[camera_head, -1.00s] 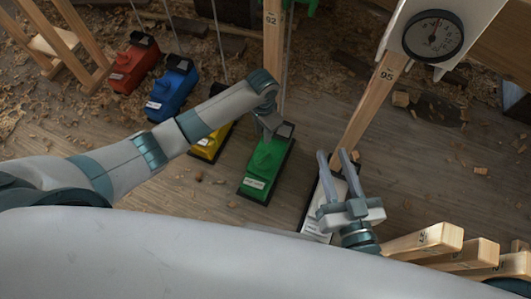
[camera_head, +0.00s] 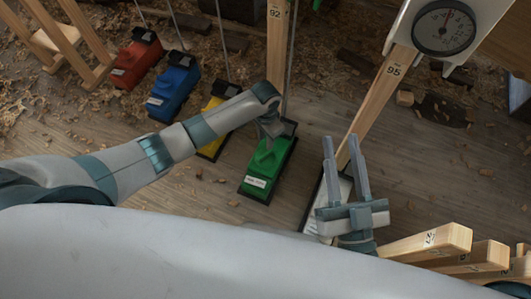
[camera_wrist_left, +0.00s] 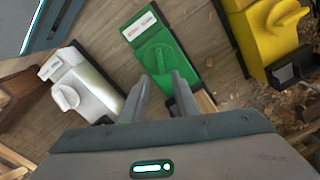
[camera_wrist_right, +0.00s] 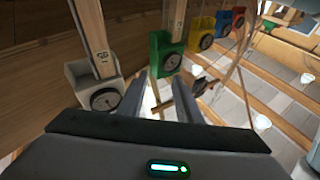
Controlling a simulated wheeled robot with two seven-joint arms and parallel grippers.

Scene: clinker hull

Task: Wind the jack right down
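A green jack (camera_head: 268,170) with a label and a raised knob stands on the floor. The knob shows in the left wrist view on the green jack (camera_wrist_left: 155,50). My left gripper (camera_head: 270,130) is over the jack's far end. Its fingers (camera_wrist_left: 161,76) are apart with nothing seen held between them. A white jack (camera_wrist_left: 90,85) is beside it, partly hidden in the head view by my right gripper (camera_head: 346,150). My right gripper is open and empty, raised above the floor. A yellow jack (camera_head: 213,125), blue jack (camera_head: 173,92) and red jack (camera_head: 136,62) stand further left.
A dial gauge (camera_head: 445,28) in a white housing stands by a wooden post marked 95 (camera_head: 385,85). Another post (camera_head: 277,40) is marked 92. The right wrist view shows dials on a white box (camera_wrist_right: 92,85) and a green box (camera_wrist_right: 166,52). Timber ends (camera_head: 430,242) lie at lower right.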

